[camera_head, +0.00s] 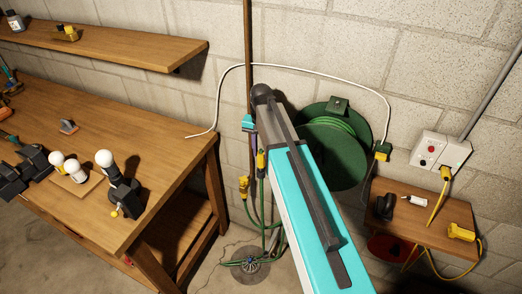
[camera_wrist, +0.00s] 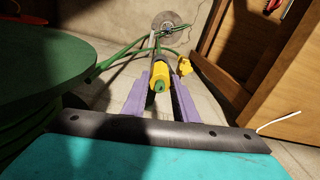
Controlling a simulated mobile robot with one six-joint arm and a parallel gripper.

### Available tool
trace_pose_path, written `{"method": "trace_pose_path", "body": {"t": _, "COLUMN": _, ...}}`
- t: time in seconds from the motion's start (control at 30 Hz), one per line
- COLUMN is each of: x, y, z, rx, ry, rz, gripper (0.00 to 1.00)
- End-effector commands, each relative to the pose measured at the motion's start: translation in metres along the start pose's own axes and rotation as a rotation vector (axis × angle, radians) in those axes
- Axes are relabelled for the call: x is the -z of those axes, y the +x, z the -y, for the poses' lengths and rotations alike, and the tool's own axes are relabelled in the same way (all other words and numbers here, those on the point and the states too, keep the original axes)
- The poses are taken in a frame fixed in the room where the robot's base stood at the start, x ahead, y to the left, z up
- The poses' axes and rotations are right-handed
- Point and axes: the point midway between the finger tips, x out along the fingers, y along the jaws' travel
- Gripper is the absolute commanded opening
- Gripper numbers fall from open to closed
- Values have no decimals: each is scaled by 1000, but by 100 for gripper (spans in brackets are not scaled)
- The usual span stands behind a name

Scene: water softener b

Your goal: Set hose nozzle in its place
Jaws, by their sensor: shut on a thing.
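The hose nozzle (camera_wrist: 160,72), yellow with a green end, is between the purple fingers of my gripper (camera_wrist: 161,98) in the wrist view. My gripper is shut on it. In the head view the yellow nozzle (camera_head: 261,160) shows just below the purple fingers, left of my arm, with green hose hanging beneath it. The gripper is off the floor, between the workbench and the wall reel. My arm hides part of the gripper. I cannot tell which spot is the nozzle's place.
A green hose reel (camera_head: 336,143) hangs on the wall to the right. A second yellow fitting (camera_head: 243,187) hangs left of the nozzle, above a round floor drain (camera_head: 246,266). A wooden workbench (camera_head: 150,205) stands left. A small shelf (camera_head: 420,222) with cables is right.

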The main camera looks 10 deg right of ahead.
Motion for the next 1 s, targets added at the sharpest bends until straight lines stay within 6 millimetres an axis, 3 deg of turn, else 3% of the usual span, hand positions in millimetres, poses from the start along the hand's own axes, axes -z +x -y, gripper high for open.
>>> {"method": "trace_pose_path", "body": {"t": 1.0, "x": 0, "y": 20, "z": 0, "rx": 0, "ry": 0, "rz": 0, "gripper": 4}}
